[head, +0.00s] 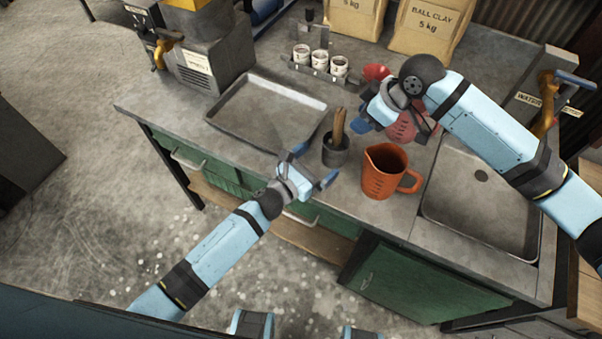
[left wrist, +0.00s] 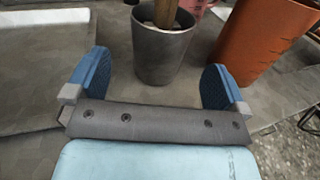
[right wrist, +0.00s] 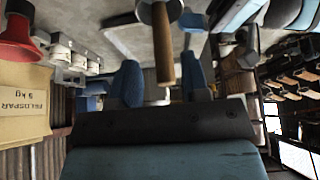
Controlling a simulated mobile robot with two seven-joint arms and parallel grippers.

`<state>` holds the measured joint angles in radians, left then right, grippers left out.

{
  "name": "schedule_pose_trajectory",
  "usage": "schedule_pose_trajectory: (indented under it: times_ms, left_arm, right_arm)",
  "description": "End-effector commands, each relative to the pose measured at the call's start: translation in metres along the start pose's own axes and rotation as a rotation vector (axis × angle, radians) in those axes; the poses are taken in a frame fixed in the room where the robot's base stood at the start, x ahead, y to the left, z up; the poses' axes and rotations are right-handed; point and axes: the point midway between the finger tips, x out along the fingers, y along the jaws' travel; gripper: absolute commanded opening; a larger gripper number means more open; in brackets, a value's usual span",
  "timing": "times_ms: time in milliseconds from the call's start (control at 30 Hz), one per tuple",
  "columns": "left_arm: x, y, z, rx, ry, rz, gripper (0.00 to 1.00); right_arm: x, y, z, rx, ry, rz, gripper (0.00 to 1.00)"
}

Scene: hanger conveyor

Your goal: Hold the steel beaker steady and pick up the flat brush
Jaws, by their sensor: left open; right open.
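In the left wrist view the beaker (left wrist: 163,52) lies ahead, between the two blue fingers. My right gripper (head: 372,104) is open above and right of the beaker. In the right wrist view a wooden handle (right wrist: 163,45) extends between its open fingers. The brush head is hidden.
An orange jug (head: 383,172) stands close right of the beaker, and a reddish vessel (head: 402,130) sits behind it under my right arm. A metal tray (head: 225,116) lies left. A sink (head: 482,205) is at right. White cups (head: 320,60) and clay bags (head: 428,28) stand behind.

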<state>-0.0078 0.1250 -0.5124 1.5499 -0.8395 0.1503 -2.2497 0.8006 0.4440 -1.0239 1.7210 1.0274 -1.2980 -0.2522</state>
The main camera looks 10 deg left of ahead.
Motion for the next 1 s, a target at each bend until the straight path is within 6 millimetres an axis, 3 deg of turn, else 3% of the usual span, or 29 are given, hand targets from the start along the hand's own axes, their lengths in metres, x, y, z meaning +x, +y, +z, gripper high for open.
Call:
schedule_pose_trajectory:
  times_ms: [100,300,700,967,1000]
  left_arm:
    - [0.023,0.0,0.001,-0.001,-0.001,0.0,1.0]
    - [0.045,0.0,0.0,-0.002,0.0,0.0,1.0]
    - [0.052,0.0,0.0,-0.002,0.0,0.0,1.0]
    - [0.052,0.0,0.0,-0.002,0.0,0.0,0.43]
    - [0.052,0.0,0.0,-0.002,0.001,0.0,0.42]
  right_arm:
    - [0.0,0.0,0.0,0.0,0.0,0.0,0.43]
    - [0.0,0.0,0.0,0.0,0.0,0.0,0.43]
    - [0.0,0.0,0.0,0.0,0.0,0.0,0.43]
    - [0.0,0.0,0.0,0.0,0.0,0.0,0.43]
    - [0.0,0.0,0.0,0.0,0.0,0.0,0.43]
